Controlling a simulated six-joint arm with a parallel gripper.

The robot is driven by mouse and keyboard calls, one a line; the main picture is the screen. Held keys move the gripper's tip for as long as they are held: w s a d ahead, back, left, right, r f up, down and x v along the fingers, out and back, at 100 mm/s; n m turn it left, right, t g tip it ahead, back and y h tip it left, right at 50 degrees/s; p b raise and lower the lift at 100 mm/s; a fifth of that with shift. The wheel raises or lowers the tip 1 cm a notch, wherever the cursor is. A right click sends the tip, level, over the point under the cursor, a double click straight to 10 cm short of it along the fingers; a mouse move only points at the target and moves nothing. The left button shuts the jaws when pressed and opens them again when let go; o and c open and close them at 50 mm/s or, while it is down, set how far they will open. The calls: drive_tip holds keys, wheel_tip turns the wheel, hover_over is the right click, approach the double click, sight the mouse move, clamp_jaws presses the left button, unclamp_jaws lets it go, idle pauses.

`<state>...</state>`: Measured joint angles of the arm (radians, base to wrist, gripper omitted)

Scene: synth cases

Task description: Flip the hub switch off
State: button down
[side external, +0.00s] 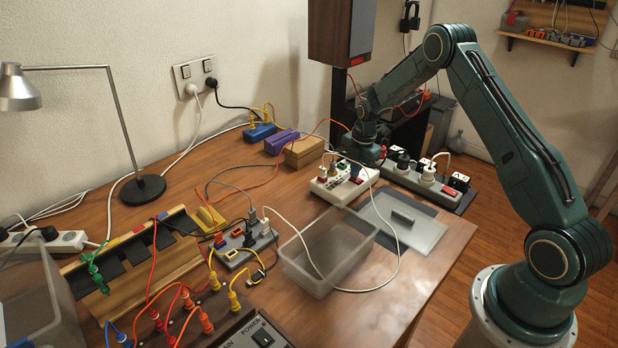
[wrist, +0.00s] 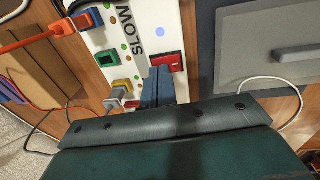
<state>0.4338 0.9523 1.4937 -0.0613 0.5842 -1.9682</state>
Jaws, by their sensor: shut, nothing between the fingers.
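The white hub (side external: 331,191) stands at the right part of the wooden table, and its white top fills the upper middle of the wrist view (wrist: 146,15). It has a red rocker switch (wrist: 168,61), which also shows in the side view (side external: 356,181). Black lettering, partly cut off, and a lit blue dot (wrist: 159,32) are on the hub near the switch. My gripper (wrist: 160,72) is shut and empty, with its fingertips right beside the red switch, over the hub. I cannot tell whether they touch it. The switch's position is not clear.
Coloured plugs (wrist: 88,21) sit in the hub on the left. A clear bin (side external: 318,262), a grey hub (side external: 243,247) and loose cables take up the middle of the table.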

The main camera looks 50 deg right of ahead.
drive_tip(key=shift+f, duration=0.15)
drive_tip(key=shift+w+f, duration=0.1)
drive_tip(key=shift+f, duration=0.3)
drive_tip(key=shift+s, duration=0.25)
drive_tip(key=shift+s, duration=0.75)
drive_tip(key=shift+r, duration=0.2)
drive_tip(key=shift+w+r, duration=0.1)
drive_tip(key=shift+r, duration=0.5)
wheel_tip(320, 180, up, 13)
drive_tip(key=s, duration=0.1)
drive_tip(key=shift+s, duration=0.25)
